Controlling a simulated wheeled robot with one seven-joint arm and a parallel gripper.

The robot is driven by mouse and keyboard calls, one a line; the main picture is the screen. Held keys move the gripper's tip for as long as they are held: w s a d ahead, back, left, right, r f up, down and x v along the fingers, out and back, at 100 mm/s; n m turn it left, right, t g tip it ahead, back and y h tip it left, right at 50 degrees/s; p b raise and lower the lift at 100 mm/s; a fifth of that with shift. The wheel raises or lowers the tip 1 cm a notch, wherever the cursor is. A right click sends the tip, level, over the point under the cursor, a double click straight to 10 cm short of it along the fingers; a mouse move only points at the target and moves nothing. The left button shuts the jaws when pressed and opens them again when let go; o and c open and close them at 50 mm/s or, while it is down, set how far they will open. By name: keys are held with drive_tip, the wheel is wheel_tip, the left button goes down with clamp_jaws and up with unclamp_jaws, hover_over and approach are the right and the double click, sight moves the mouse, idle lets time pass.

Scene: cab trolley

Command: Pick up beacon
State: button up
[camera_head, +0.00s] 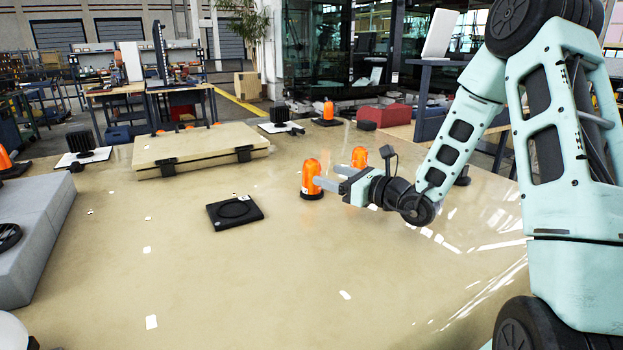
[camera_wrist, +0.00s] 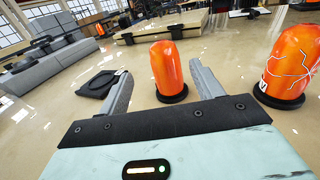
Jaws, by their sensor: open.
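In the wrist view this beacon (camera_wrist: 167,68) appears ahead, between my two grey fingers. My gripper (camera_head: 329,177) is open and low, level with the beacon, coming from its right. One fingertip overlaps the beacon's edge in the head view; I cannot tell whether it touches. A second orange beacon (camera_head: 359,156) stands behind my gripper. In the wrist view this second beacon (camera_wrist: 293,62) has white crack-like lines and stands outside the right finger.
A black square plate with a ring (camera_head: 234,211) lies left of the beacon. A tan platform (camera_head: 200,148) lies behind it. Grey blocks (camera_head: 36,225) stand at the left. Another beacon (camera_head: 328,110) stands farther back. The front floor is mostly clear.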

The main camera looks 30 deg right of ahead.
sight(319, 171)
drive_tip(key=x, duration=0.2)
drive_tip(key=p+x, duration=0.1)
drive_tip(key=x, duration=0.4)
drive_tip(key=shift+w+d, duration=0.25)
drive_tip(key=c, duration=1.2)
drive_tip(key=shift+r, duration=5)
